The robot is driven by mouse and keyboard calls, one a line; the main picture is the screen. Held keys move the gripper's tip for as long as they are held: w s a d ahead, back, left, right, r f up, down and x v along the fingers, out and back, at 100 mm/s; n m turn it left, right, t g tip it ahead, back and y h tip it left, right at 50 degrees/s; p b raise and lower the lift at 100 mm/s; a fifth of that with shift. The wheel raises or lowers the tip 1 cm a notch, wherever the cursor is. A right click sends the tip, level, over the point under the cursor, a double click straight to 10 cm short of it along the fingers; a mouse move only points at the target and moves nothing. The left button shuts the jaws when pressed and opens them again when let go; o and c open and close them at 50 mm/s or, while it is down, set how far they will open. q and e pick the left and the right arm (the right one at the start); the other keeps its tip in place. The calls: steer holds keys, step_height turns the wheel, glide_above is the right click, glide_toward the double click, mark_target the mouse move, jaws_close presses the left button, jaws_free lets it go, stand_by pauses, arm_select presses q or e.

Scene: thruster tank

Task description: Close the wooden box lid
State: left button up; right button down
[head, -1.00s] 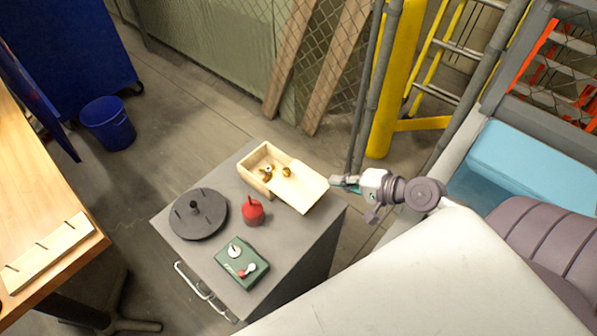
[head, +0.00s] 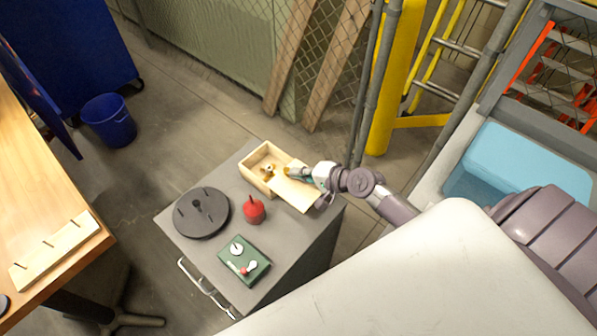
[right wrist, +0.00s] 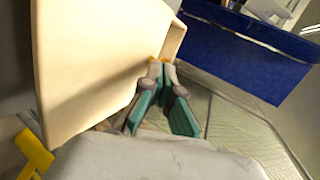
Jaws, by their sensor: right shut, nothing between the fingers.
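The wooden box (head: 257,181) stands on the grey cabinet in the head view. Its left part is open, and small gold things (head: 267,169) show inside. The pale flat lid (head: 293,194) extends to the right of the opening. My right gripper (head: 290,172) is shut and empty at the lid's far side, near the opening. In the right wrist view, the gripper (right wrist: 161,66) lies beside the large pale lid panel (right wrist: 90,60), with its tips near the box wall (right wrist: 174,45). I cannot tell whether the fingers touch the lid. My left gripper is not in view.
The grey cabinet top (head: 291,238) also bears a dark round disc (head: 201,222), a red knobbed piece (head: 253,211) and a green box with dials (head: 243,259). A wire fence and yellow post (head: 383,100) stand behind. A wooden table (head: 40,190) is at left.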

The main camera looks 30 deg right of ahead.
steer(key=w+a, duration=0.1)
steer(key=w, duration=0.3)
steer(key=w+a+b, duration=0.1)
steer(key=w+a, duration=0.1)
steer(key=w, duration=0.2)
steer(key=w+a+b, duration=0.1)
steer(key=w, duration=0.3)
steer(key=shift+a+f, duration=0.1)
steer(key=shift+a, duration=0.05)
steer(key=shift+r, duration=0.2)
